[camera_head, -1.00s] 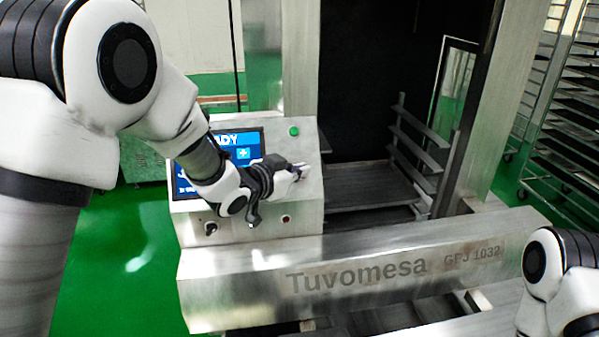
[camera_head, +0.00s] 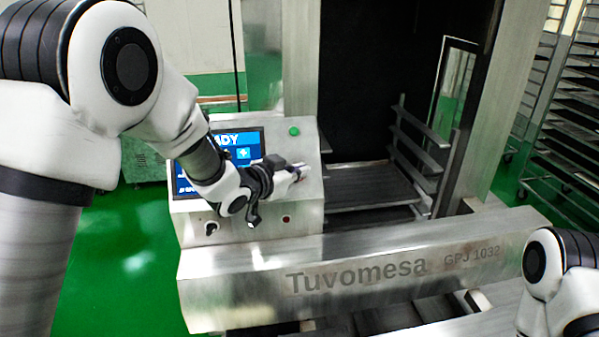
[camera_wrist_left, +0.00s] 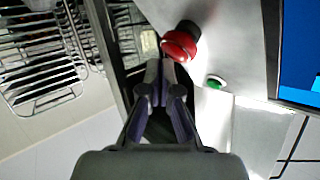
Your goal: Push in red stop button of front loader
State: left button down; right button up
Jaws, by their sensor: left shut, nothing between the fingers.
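The front loader is a steel machine (camera_head: 235,300) marked "Tuvomesa GPJ 1032", with a sloped control panel (camera_head: 307,212). The red stop button (camera_wrist_left: 181,42) shows in the left wrist view as a red mushroom head on a dark collar, just beyond and slightly right of the fingertips. In the head view my left gripper hides it. My left gripper (camera_head: 299,172) is shut and empty, its tips at the panel's right part; it also shows in the left wrist view (camera_wrist_left: 161,68). I cannot tell whether the tips touch the button. My right gripper is out of view.
A green button (camera_head: 294,131) sits at the panel's upper right, also in the left wrist view (camera_wrist_left: 216,82). A blue screen (camera_head: 245,140) is partly behind my left arm. A knob (camera_head: 211,228) is low on the panel. Tray racks (camera_head: 572,115) stand at right.

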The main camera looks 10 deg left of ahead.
pick_arm(q)
jog(key=shift+w+a+f, duration=0.2)
jog(key=shift+w+f, duration=0.1)
jog(key=shift+w, duration=0.1)
dwell(0.9)
jog(key=shift+s+d+r, duration=0.3)
jog(key=shift+s+r, duration=0.25)
jog(key=shift+s, duration=0.05)
jog(key=s+r, duration=0.1)
jog(key=s+d+r+p, duration=0.1)
jog(key=s+r, duration=0.1)
jog(key=shift+s+d+p, duration=0.3)
jog(key=shift+s+p, duration=0.05)
jog(key=shift+f, duration=0.15)
dwell(0.3)
